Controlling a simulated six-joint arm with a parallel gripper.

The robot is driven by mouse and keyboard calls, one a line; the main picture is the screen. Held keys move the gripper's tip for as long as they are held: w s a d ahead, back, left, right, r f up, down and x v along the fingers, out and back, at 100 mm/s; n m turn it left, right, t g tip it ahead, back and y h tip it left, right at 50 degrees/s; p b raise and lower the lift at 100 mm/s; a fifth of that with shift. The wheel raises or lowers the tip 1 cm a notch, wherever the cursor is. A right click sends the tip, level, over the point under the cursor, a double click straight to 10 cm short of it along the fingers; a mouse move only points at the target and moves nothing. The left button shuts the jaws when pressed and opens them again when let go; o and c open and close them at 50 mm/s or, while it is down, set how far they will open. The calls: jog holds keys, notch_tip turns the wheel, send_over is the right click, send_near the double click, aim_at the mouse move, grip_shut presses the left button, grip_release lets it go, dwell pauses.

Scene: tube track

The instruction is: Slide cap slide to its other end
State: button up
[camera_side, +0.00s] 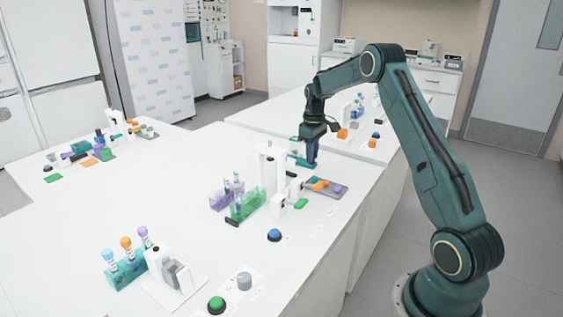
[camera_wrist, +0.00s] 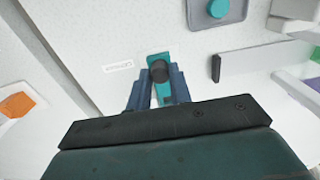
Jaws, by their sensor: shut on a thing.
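A teal slide (camera_wrist: 160,58) with a dark round knob (camera_wrist: 159,71) lies on the white bench in the wrist view; I take it as the cap slide. My gripper (camera_wrist: 158,92) points down with its two blue-grey fingers on either side of the knob, shut on it. The lower part of the slide is partly hidden between the fingers. In the side view my gripper (camera_side: 309,158) is low over the bench at the teal slide (camera_side: 303,163), beside the white stand. Which end of its travel the slide is at, I cannot tell.
A grey tray with caps (camera_side: 340,192) lies just in front of the slide. A white stand (camera_side: 266,165) and tube racks (camera_side: 246,205) stand to the left.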

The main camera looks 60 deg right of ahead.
jog(key=o, duration=0.6)
jog(key=shift+r, duration=0.1)
jog(key=shift+r, duration=2.45)
